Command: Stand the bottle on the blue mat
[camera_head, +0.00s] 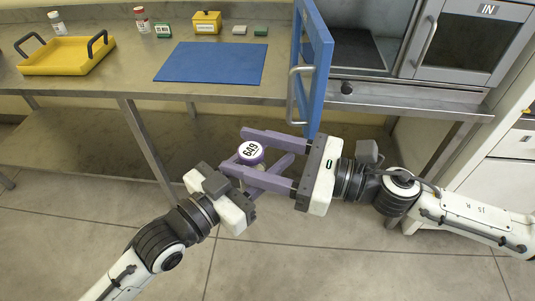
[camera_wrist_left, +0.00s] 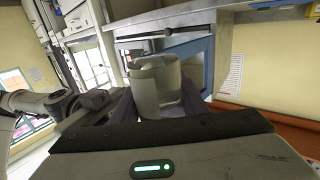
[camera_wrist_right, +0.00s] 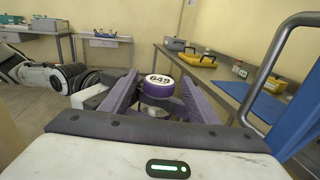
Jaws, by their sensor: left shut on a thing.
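The bottle (camera_head: 250,152) has a white cap top marked 649 with a purple rim and a pale body. My left gripper (camera_head: 268,164), whose arm comes in from the lower left, is shut on the bottle and holds it in the air in front of the bench. The pale bottle body (camera_wrist_left: 155,88) fills the space between its fingers in the left wrist view. My right gripper (camera_head: 236,150) is open, with its fingers on either side of the bottle; the cap (camera_wrist_right: 159,85) shows between them in the right wrist view. The blue mat (camera_head: 212,63) lies bare on the bench.
A yellow tray (camera_head: 65,57) stands left on the bench (camera_head: 130,75). Small bottles, a yellow box (camera_head: 207,22) and small blocks stand behind the mat. The incubator's open blue door (camera_head: 316,65), with its handle (camera_head: 292,95), juts out right of the mat, close to my right gripper.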

